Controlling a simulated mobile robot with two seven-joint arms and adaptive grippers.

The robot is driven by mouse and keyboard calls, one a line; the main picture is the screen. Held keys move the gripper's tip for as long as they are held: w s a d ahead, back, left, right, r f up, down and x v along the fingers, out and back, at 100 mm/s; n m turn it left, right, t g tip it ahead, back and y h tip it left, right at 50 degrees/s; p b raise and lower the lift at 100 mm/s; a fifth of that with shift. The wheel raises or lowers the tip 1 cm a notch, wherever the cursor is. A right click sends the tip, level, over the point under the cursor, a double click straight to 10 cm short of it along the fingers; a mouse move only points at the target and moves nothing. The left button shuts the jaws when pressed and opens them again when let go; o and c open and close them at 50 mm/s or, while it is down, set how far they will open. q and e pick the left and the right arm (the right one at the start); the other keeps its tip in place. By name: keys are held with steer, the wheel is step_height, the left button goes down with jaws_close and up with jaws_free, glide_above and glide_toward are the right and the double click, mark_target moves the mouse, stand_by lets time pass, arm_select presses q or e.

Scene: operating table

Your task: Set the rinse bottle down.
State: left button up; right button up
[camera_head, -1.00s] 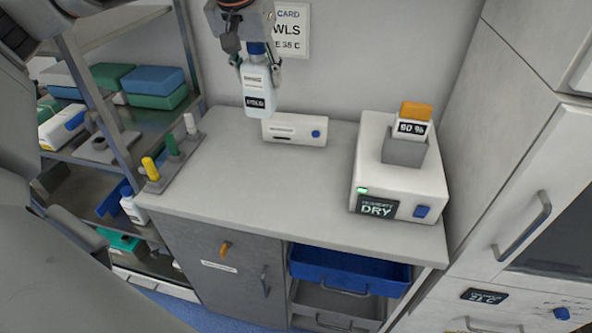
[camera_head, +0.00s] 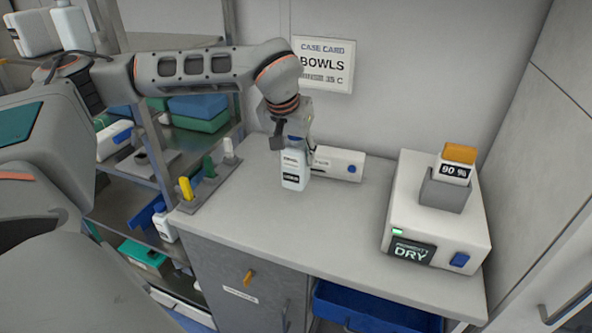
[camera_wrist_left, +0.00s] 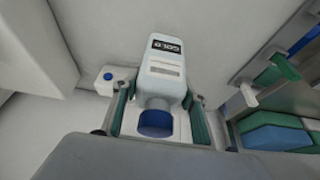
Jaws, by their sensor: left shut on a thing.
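The rinse bottle (camera_head: 294,172) is white with a dark label and a blue cap. It is upright at the back of the grey counter (camera_head: 265,225). My left gripper (camera_head: 297,146) is shut on it near the top. I cannot tell whether its base touches the counter or hangs just above it. In the left wrist view the bottle (camera_wrist_left: 165,62) lies between the two fingers of my left gripper (camera_wrist_left: 160,107), cap towards the palm. My right gripper is not in view.
A white box (camera_head: 342,158) with a blue button stands close behind and right of the bottle. A device (camera_head: 425,212) reading DRY is further right. A rack with yellow, green and white pegs (camera_head: 208,188) is left. The front middle counter is clear.

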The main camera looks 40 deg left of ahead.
mark_target(296, 170)
arm_select(q)
steer(key=shift+f, duration=2.2)
steer(key=shift+f, duration=0.15)
steer(key=o, duration=1.6)
